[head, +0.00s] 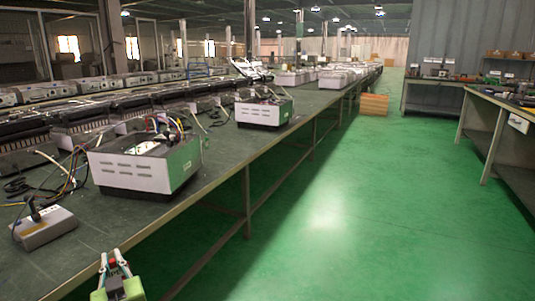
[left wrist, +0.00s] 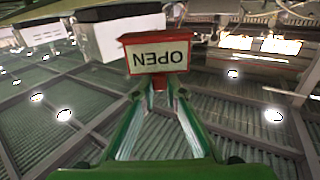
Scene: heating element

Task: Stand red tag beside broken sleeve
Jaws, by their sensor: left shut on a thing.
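My left gripper (head: 115,265) is low in the head view, in front of the long bench's near edge. It is shut on the red tag (left wrist: 125,40), whose white face reads OPEN upside down in the left wrist view. The green fingers (left wrist: 158,88) meet at the tag's narrow red stem. In the head view only a bit of red shows between the fingers. I cannot pick out a broken sleeve for certain in either view. My right gripper is not in view.
The long dark bench (head: 226,160) holds a white open-topped unit with wires (head: 140,175), a grey box with a black upright part (head: 45,226), and a smaller white unit (head: 263,113). The green floor (head: 340,220) is clear to the right.

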